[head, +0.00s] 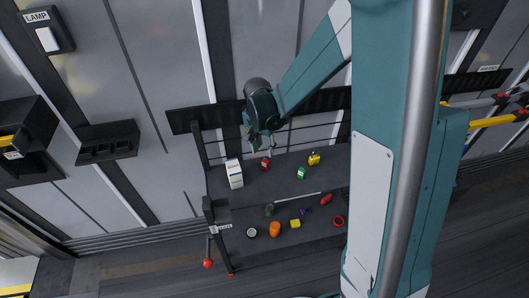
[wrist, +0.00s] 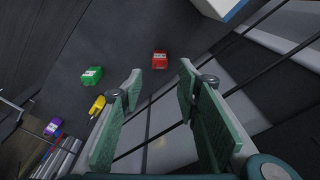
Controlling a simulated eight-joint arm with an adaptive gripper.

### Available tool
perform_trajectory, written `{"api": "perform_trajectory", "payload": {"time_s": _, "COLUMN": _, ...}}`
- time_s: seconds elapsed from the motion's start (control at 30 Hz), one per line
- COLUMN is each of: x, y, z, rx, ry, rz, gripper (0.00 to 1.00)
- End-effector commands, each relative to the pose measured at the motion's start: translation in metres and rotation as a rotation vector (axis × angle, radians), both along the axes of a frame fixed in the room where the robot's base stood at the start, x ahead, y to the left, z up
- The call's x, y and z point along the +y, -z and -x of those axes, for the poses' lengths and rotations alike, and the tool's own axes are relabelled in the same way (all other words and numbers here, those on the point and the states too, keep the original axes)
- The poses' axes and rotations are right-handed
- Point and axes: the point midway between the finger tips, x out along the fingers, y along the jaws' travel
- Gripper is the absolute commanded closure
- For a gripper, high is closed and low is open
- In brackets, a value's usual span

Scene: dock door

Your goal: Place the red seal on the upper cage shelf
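A small red item with a pale label (head: 265,164) stands on the upper cage shelf (head: 283,183), between a white box and a green item. It also shows in the wrist view (wrist: 160,60), just beyond my fingertips. A red ring (head: 338,220) and a red rounded item (head: 326,199) lie on the lower shelf (head: 262,252). I cannot tell which red thing is the seal. My gripper (head: 260,148) is above the back of the upper shelf, near the labelled red item. In the wrist view its fingers (wrist: 160,84) are apart with nothing between them.
The white box (head: 234,173), green item (head: 301,173) and yellow item (head: 314,159) stand on the upper shelf. My arm hides the shelves' right part. Dark bars run behind the upper shelf.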

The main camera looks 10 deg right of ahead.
Motion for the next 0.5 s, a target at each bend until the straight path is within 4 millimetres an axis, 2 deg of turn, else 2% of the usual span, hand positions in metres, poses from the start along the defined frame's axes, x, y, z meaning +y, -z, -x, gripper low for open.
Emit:
{"api": "perform_trajectory", "payload": {"time_s": 0.2, "x": 0.002, "y": -0.025, "z": 0.002, "rx": 0.000, "ry": -0.001, "rz": 0.000, "gripper": 0.68}}
{"api": "perform_trajectory", "payload": {"time_s": 0.5, "x": 0.003, "y": -0.037, "z": 0.003, "rx": 0.000, "ry": 0.000, "rz": 0.000, "gripper": 0.68}}
